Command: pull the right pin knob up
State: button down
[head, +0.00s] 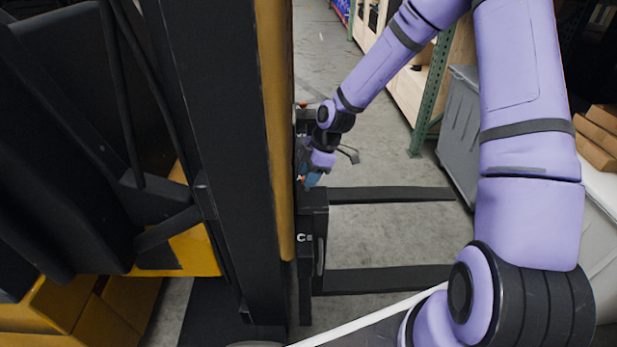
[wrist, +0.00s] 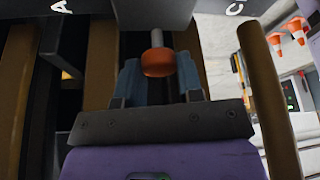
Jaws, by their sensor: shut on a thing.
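An orange knob (wrist: 158,63) on a silver stem shows between the two blue fingers of my gripper (wrist: 158,76) in the wrist view. The fingers are shut on its sides. The stem runs from the knob to a dark block (wrist: 155,12) behind it. The knob is mostly hidden there by my gripper and wrist. I cannot tell from these views which side's knob this is.
Two black fork tines (head: 390,194) stick out to the right. A yellow-edged mast (head: 275,130) stands close left of my gripper. A small orange piece (head: 303,105) shows farther back. Grey bins (head: 460,120) stand at the right. Concrete floor is open between.

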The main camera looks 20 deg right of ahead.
jog(key=c, duration=0.8)
grip_release()
jog(key=shift+r, duration=0.15)
jog(key=shift+o, duration=0.2)
jog(key=v, duration=1)
jog(key=shift+r, duration=0.4)
jog(key=shift+d, duration=0.1)
jog(key=s+d+r+m+t+h, duration=0.1)
jog(key=s+r+m+t+h, duration=0.1)
jog(key=s+r+m, duration=0.6)
jog(key=s+d+r+m+t+h, duration=0.2)
jog(key=s+r+m, duration=0.7)
jog(key=s+r, duration=0.7)
jog(key=s+t, duration=0.1)
jog(key=s, duration=0.4)
jog(key=shift+s+h, duration=0.25)
jog(key=shift+h, duration=0.05)
